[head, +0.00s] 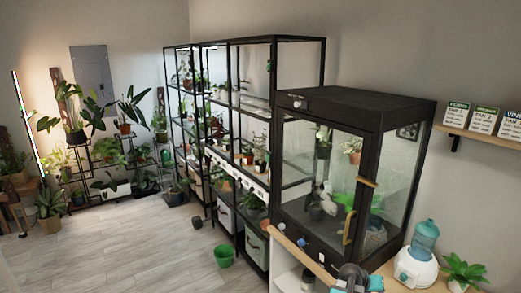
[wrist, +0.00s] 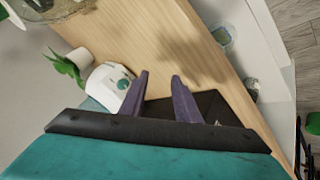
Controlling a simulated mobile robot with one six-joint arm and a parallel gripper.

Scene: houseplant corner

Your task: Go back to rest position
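My gripper (wrist: 160,82) shows in the wrist view, with its two dark purple fingers apart and nothing between them. It hangs above a light wooden tabletop (wrist: 165,45). A dark flat thing (wrist: 222,105) lies below, partly hidden by the right finger and the gripper body. In the head view, a dark and teal part of my arm shows at the bottom edge, over the near end of the wooden top (head: 400,283); the fingertips cannot be made out there.
A white device with a blue water tank (head: 425,240) and a potted plant (head: 463,269) stand to the right. A black glass cabinet (head: 345,170) stands behind. Black plant shelves (head: 240,125) line the wall.

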